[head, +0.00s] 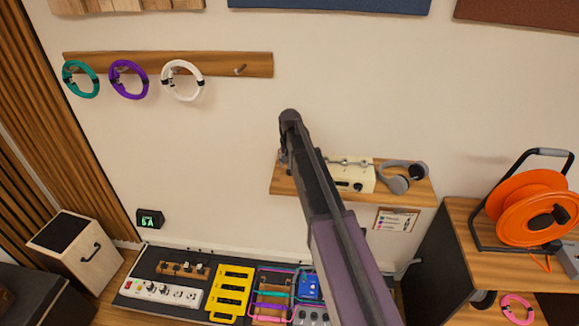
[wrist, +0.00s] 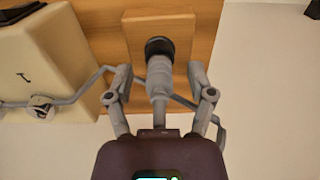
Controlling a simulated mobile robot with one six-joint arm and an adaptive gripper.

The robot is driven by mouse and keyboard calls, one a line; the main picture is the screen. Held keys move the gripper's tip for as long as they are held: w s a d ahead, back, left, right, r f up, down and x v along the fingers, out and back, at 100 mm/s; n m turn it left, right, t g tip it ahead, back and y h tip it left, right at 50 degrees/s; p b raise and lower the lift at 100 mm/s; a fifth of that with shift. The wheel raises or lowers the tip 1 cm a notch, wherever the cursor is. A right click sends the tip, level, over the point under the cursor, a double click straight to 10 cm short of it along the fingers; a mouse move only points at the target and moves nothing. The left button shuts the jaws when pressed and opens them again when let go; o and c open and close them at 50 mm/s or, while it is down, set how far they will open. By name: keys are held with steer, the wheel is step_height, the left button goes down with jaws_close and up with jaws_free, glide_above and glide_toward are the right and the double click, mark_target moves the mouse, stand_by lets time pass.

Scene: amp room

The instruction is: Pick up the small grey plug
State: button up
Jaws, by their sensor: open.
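In the wrist view the small grey plug (wrist: 158,78) points away from me into a black round socket (wrist: 158,47) on a wooden block (wrist: 181,24). My gripper (wrist: 160,72) is open, with one finger on each side of the plug and a visible gap on both sides. The plug's rear end lies close to the gripper's palm. In the head view my arm reaches up to the left end of the wall shelf (head: 407,193) and hides the plug.
A cream box (head: 355,178) stands on the shelf; it also shows in the wrist view (wrist: 45,60), left of my gripper. A grey cable (wrist: 75,92) runs past the left finger. Grey headphones (head: 396,184) lie at the shelf's right end. An orange cable reel (head: 520,208) stands farther right.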

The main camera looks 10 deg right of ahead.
jaws_close()
steer(key=shift+r, duration=0.2)
stand_by(0.4)
step_height(320, 180, up, 4)
steer(key=p, duration=0.4)
steer(key=shift+f, duration=0.25)
steer(key=s+a+r+p, duration=0.1)
steer(key=s, duration=1.5)
steer(key=shift+a, duration=0.3)
